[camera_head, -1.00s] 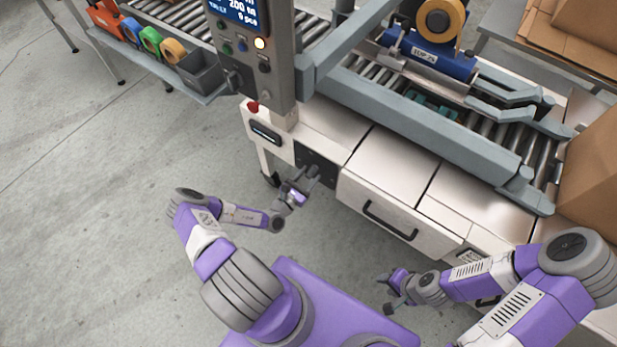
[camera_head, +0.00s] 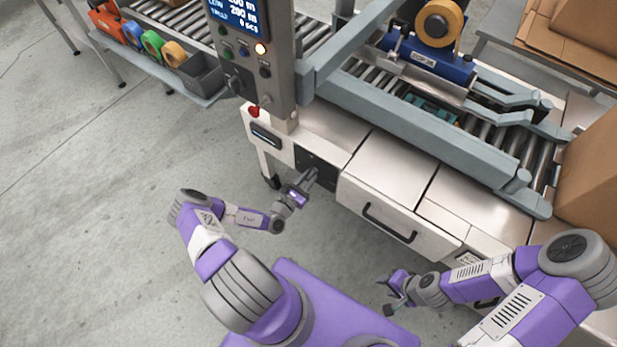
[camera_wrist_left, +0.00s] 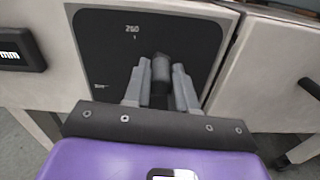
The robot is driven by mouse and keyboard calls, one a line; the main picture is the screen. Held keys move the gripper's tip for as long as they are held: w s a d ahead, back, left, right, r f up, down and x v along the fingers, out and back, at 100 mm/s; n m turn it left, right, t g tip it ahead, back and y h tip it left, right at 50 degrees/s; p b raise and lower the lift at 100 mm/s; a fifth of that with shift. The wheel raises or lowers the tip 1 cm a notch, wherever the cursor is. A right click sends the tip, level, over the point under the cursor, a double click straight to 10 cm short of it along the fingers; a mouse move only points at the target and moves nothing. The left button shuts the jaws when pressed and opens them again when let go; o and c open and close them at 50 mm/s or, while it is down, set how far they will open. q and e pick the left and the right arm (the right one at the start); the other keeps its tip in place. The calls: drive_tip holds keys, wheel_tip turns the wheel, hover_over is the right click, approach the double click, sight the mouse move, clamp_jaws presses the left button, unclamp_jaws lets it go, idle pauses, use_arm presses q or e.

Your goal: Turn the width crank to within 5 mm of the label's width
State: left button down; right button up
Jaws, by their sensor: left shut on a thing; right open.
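My left gripper (camera_head: 303,186) is at the dark crank plate (camera_head: 322,169) on the machine's front. In the left wrist view its two grey fingers (camera_wrist_left: 160,84) are shut on the crank's grey handle (camera_wrist_left: 161,68). The black plate (camera_wrist_left: 100,50) behind shows a mark that reads about 260, with a tick below it. The fingers hide much of the crank. A small dark readout (camera_head: 265,134) sits left of the plate; only "mm" (camera_wrist_left: 9,54) shows in the wrist view. My right gripper (camera_head: 396,291) is open and empty, low and away from the machine.
A control post with a blue screen (camera_head: 238,14) and buttons rises above the plate; its text is cut off. A drawer with a black handle (camera_head: 389,222) is to the right. Rollers and a tape head (camera_head: 430,62) are above. The floor at left is clear.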

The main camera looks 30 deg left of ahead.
use_arm(q)
drive_tip(key=c, duration=0.9)
unclamp_jaws()
drive_tip(key=shift+s, duration=0.1)
drive_tip(key=s, duration=0.2)
drive_tip(key=s+p, duration=0.1)
drive_tip(key=s, duration=0.4)
drive_tip(key=shift+s+a+p, duration=0.2)
drive_tip(key=shift+a+p, duration=0.1)
drive_tip(key=shift+p, duration=0.1)
